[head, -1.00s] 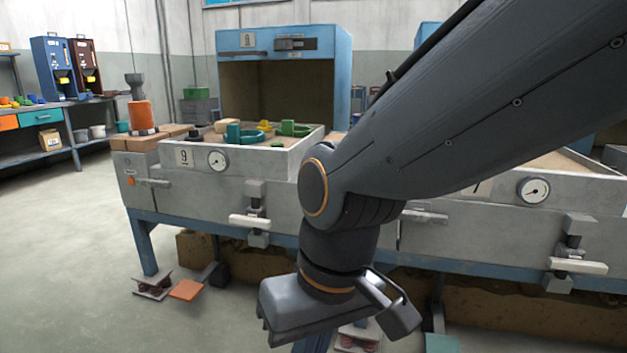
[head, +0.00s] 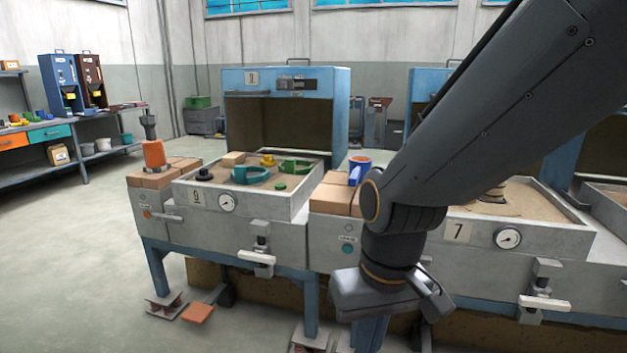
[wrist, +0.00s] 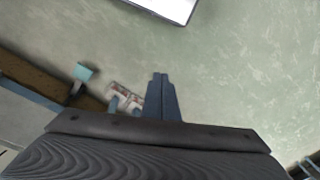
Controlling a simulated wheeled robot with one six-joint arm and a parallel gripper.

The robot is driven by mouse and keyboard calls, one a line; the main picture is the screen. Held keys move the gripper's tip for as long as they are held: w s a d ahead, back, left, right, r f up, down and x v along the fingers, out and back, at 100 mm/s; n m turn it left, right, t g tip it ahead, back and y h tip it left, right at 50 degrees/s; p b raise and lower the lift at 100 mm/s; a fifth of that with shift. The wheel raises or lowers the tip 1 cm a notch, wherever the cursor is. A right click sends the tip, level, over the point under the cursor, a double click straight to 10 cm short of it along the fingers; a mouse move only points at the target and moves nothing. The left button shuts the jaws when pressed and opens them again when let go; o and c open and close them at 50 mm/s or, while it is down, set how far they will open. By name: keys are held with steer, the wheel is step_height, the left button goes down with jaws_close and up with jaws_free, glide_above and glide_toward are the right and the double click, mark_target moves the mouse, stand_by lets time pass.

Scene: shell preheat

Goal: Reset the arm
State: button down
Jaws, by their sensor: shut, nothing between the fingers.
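My arm reaches down from the upper right in the head view, in front of the station numbered 7. In the wrist view my gripper (wrist: 160,76) shows two blue-grey fingers pressed together, with nothing between them. They point at the pale green floor (wrist: 230,70). In the head view the fingers are hidden below or behind the wrist housing. The arm appears clear of the worktops and covers part of the bench between the two stations.
The left sand tray (head: 205,211) holds green, yellow and black pieces. An orange object (head: 154,154) stands on bricks left of it. A blue mug (head: 355,172) with orange contents stands on bricks (head: 335,198) beside my arm. Valve handles (head: 257,257) jut forward. Open floor (head: 70,270) lies left.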

steer(key=s+d+r+m+h+p, duration=0.1)
steer(key=s+d+r+m+p, duration=0.1)
steer(key=d+r+p, duration=0.9)
step_height(320, 180, up, 2)
steer(key=p, duration=0.5)
steer(key=shift+s+d+r+m+p, duration=0.15)
steer(key=shift+d+m+p, duration=0.1)
steer(key=shift+m+p, duration=0.15)
